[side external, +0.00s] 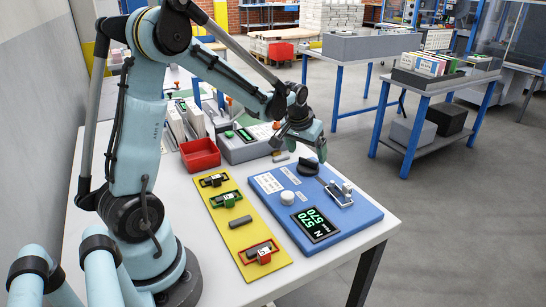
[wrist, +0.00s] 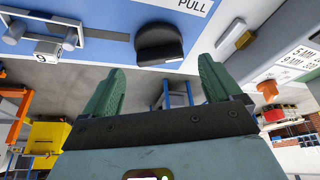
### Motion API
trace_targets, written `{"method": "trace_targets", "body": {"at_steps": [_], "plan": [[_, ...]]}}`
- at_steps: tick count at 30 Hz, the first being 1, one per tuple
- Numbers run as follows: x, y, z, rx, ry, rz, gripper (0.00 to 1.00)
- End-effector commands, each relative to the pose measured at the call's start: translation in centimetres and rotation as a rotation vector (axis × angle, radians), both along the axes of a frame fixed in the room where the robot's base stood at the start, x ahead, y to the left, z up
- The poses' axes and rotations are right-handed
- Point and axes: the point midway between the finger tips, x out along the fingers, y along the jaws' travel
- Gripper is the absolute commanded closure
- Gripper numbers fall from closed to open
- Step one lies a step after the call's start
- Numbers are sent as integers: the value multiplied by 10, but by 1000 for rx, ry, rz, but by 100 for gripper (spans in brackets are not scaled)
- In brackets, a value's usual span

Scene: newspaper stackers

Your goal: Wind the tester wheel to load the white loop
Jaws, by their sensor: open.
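The blue tester panel (side external: 345,219) lies on the white table, with a green-lit display (side external: 315,222) that appears to read 570 twice. Its dark round wheel (side external: 308,167) is at the far edge and shows in the wrist view (wrist: 158,42). A pale loop-like frame (side external: 340,194) sits on posts at the panel's right; it also shows in the wrist view (wrist: 68,32) with a small numbered tag. I cannot tell for sure that it is the white loop. My gripper (side external: 304,150) is open and empty near the wheel. In the wrist view, its fingers (wrist: 162,70) stand apart, short of the wheel.
A white knob (side external: 287,197) is on the panel. A yellow board (side external: 226,232) with several small framed pieces lies to its left. A red bin (side external: 200,155) and a grey device (side external: 243,150) stand behind. The table's front right corner is clear.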

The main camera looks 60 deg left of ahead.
Motion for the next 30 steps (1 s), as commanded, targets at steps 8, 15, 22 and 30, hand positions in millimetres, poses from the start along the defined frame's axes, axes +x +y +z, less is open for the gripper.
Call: {"method": "trace_targets", "body": {"at_steps": [8, 15, 22, 30], "plan": [[10, 4, -25, 0, 0, 0, 8], [11, 5, -31, 0, 0, 0, 8], [11, 5, -31, 0, 0, 0, 15], [11, 5, -31, 0, 0, 0, 56]]}}
